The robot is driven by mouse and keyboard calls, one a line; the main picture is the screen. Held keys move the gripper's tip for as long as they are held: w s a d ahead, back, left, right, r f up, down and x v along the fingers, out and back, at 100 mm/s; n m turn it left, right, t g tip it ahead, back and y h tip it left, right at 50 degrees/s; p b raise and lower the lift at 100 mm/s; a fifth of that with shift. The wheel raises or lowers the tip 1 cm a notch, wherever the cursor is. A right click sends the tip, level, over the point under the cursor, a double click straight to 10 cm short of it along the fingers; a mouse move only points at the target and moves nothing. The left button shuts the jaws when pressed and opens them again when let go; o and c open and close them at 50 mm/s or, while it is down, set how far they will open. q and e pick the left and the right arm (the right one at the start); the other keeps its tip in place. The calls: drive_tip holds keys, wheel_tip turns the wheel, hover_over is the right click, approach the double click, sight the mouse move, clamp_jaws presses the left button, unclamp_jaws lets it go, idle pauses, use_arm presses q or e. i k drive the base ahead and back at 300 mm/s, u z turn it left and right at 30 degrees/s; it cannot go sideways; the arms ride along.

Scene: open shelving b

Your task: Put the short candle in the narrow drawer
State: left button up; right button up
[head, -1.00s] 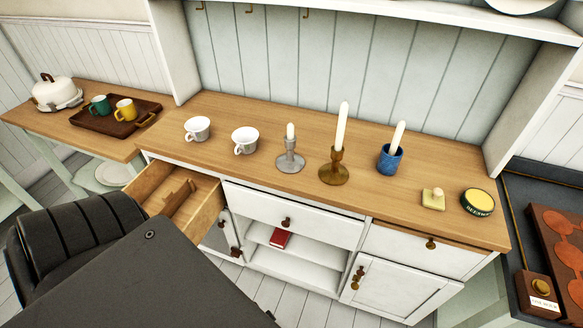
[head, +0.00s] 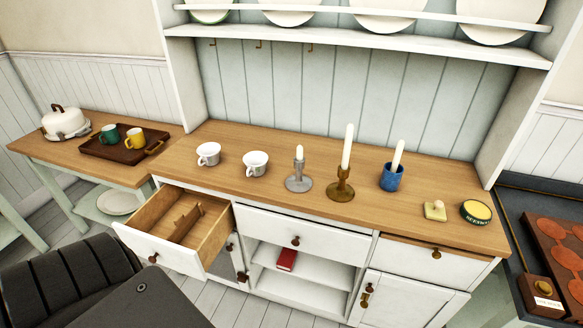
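The short candle (head: 299,152) is white and stands upright in a grey metal candlestick (head: 299,184) on the wooden counter. The drawer at the left end of the sideboard (head: 172,248) is pulled open. Its wooden inside shows a divider with a notched edge (head: 187,222), and I see nothing else lying in it. A wider drawer in the middle (head: 325,236) and another drawer at the right (head: 420,259) look closed or nearly so. Neither of my grippers is in view; only dark parts of my own body show at the lower left.
A tall candle (head: 347,147) in a brass candlestick (head: 340,190) and a candle in a blue cup (head: 391,178) stand right of the short candle. Two white cups (head: 256,164) stand left. A butter-coloured block (head: 435,210) and a beeswax tin (head: 476,212) lie at the right.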

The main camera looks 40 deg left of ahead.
sight(172, 228)
drive_tip(key=u, duration=0.15)
drive_tip(key=k, duration=0.15)
drive_tip(key=z, duration=0.4)
drive_tip(key=i, duration=0.7)
drive_tip(key=u, duration=0.8)
drive_tip(key=i, duration=0.35)
drive_tip(key=u, duration=0.4)
